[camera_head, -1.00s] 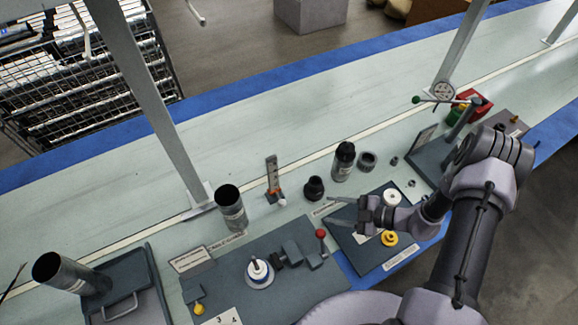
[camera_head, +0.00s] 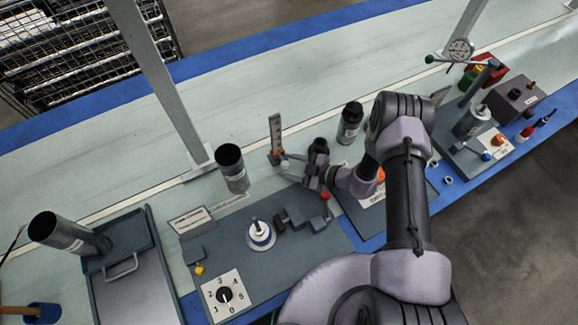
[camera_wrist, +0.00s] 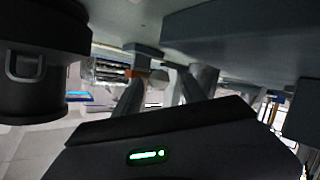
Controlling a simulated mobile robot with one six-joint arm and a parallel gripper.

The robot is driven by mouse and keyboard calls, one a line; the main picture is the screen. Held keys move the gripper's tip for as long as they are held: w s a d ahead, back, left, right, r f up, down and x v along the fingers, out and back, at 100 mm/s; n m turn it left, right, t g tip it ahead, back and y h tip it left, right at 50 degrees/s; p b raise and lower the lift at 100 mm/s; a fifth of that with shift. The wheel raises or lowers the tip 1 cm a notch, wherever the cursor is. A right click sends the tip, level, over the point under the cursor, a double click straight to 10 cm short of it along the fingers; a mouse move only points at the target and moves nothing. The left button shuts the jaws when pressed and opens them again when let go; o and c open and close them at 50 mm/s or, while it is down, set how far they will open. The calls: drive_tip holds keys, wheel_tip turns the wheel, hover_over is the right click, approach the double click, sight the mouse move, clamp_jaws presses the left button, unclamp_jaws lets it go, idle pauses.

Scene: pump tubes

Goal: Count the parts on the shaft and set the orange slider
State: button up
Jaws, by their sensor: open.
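The orange slider (camera_head: 275,155) sits low on an upright grey scale (camera_head: 275,130) near the middle of the head view, with a small pale tip beside it. The shaft (camera_head: 256,226) stands upright on the dark board, carrying a stack of white and blue round parts (camera_head: 261,240); I cannot count the stacked parts at this size. A dial (camera_head: 224,294) numbered 0 to 5 is on the board's front left. My gripper (camera_head: 290,170) is open just right of the scale, fingers pointing left and level. The wrist view shows its dark fingers (camera_wrist: 160,92) with a small orange patch beyond.
A dark open cylinder (camera_head: 232,170) stands left of the scale, and a black bottle (camera_head: 350,122) stands right of the gripper. A grey block with a red-knobbed lever (camera_head: 325,197) is just in front of the gripper. A tray (camera_head: 120,250) is at left.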

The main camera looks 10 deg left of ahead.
clamp_jaws()
drive_tip(key=shift+s+f, duration=0.1)
drive_tip(key=shift+s, duration=0.05)
idle(1.3)
